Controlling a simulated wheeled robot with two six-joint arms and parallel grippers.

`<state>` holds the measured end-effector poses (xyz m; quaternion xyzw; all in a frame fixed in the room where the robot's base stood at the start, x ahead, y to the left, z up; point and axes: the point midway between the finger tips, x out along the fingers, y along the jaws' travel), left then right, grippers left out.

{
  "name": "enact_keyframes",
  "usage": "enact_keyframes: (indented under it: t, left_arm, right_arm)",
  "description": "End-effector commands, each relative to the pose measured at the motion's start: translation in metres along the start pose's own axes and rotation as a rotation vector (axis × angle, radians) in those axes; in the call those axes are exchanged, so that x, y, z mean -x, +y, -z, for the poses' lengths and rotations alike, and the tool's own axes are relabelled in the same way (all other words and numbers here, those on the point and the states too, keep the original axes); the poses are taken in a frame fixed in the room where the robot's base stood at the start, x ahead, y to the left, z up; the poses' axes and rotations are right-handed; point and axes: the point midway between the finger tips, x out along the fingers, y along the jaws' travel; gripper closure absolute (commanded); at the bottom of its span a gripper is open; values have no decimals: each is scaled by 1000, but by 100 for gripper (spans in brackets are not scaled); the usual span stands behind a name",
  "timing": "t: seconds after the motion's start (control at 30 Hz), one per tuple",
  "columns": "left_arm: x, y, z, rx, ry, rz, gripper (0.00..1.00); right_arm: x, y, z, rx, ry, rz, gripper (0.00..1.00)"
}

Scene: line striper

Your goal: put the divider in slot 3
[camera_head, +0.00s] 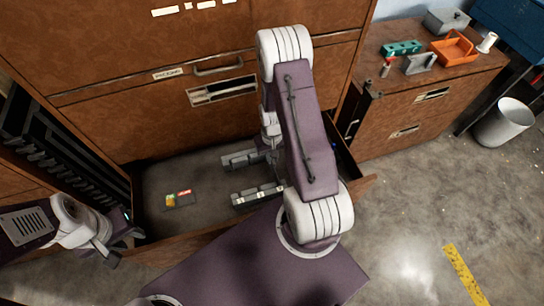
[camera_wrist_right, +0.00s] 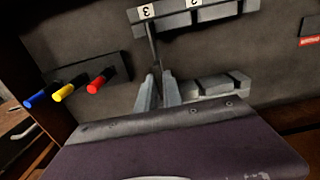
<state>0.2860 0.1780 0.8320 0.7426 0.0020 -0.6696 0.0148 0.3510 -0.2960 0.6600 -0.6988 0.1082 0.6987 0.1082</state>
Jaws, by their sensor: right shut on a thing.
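A thin dark divider (camera_wrist_right: 153,46) shows edge-on in the right wrist view, upright between the fingers of my right gripper (camera_wrist_right: 158,88). Its upper end in that view meets the labelled slotted rail (camera_wrist_right: 172,20) at the label 3 (camera_wrist_right: 146,11). I cannot tell whether it is seated in the slot. A second slotted rail (camera_wrist_right: 215,87) lies opposite, partly behind the gripper. Both rails lie in the open drawer, and the labelled one also shows in the head view (camera_head: 257,195). My right arm hides most of the divider there. My left gripper (camera_head: 128,246) is open and empty at the drawer's left.
The drawer floor (camera_head: 185,165) is mostly clear, with a small coloured card (camera_head: 178,199) on it. A side cabinet (camera_head: 430,90) bears an orange tray (camera_head: 455,49) and other objects.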

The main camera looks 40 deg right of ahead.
Motion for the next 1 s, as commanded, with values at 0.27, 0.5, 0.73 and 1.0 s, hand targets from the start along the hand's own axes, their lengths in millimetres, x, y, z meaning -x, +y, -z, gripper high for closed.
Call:
enact_keyframes:
  t: [0.27, 0.5, 0.73, 1.0]
  left_arm:
    - [-6, 0, -1, 0, 0, 0, 64]
    - [-10, 0, -1, 0, 0, 0, 64]
    - [-11, 0, -1, 0, 0, 0, 64]
    - [-11, 0, -1, 0, 0, 0, 64]
  right_arm:
    - [-8, 0, 0, 0, 1, 0, 100]
    - [-14, 0, 0, 0, 0, 0, 100]
    - [-16, 0, 0, 0, 0, 0, 64]
    - [-16, 0, 0, 0, 0, 0, 50]
